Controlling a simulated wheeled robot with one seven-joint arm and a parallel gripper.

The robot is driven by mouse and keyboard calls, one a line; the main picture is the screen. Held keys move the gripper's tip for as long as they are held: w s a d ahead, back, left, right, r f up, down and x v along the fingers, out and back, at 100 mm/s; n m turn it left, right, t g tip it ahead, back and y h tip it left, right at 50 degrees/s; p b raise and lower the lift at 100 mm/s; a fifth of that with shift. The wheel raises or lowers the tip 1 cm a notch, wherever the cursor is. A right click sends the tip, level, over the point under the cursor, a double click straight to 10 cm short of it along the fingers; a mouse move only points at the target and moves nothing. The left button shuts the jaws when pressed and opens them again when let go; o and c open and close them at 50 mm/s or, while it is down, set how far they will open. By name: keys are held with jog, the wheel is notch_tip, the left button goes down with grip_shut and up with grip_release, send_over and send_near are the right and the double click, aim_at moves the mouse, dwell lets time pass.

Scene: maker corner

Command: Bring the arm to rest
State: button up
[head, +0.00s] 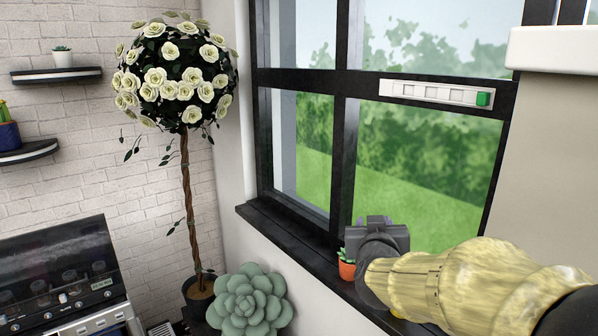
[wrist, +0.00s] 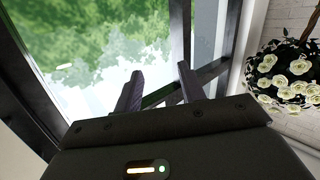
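My arm (head: 455,280), with a gold-coloured section, reaches in from the lower right of the head view toward the window. My gripper (head: 374,220) is at its far end, in front of the lower part of the window and above the sill. In the wrist view, the two dark fingers of my gripper (wrist: 160,72) stand apart with nothing between them. The glass and greenery show beyond them.
A small orange pot (head: 347,269) on the dark sill (head: 290,240) is close beside my gripper and partly hidden. A rose tree (head: 188,190) and a large succulent (head: 248,302) stand left. A white strip with a green block (head: 483,99) is on the window frame.

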jog(key=s+a+f+n+g+y, duration=0.1)
jog(key=s+f+g+y, duration=0.15)
jog(key=f, duration=0.45)
jog(key=s+a+f+g+y, duration=0.1)
jog(key=s+f+g, duration=0.25)
jog(key=f, duration=0.35)
jog(key=s+d+f+g, duration=0.1)
jog(key=s+f+g, duration=0.6)
jog(key=s+f, duration=0.4)
jog(key=s, duration=0.3)
jog(key=shift+s+d, duration=0.35)
jog(key=shift+r, duration=0.1)
jog(key=shift+d, duration=0.15)
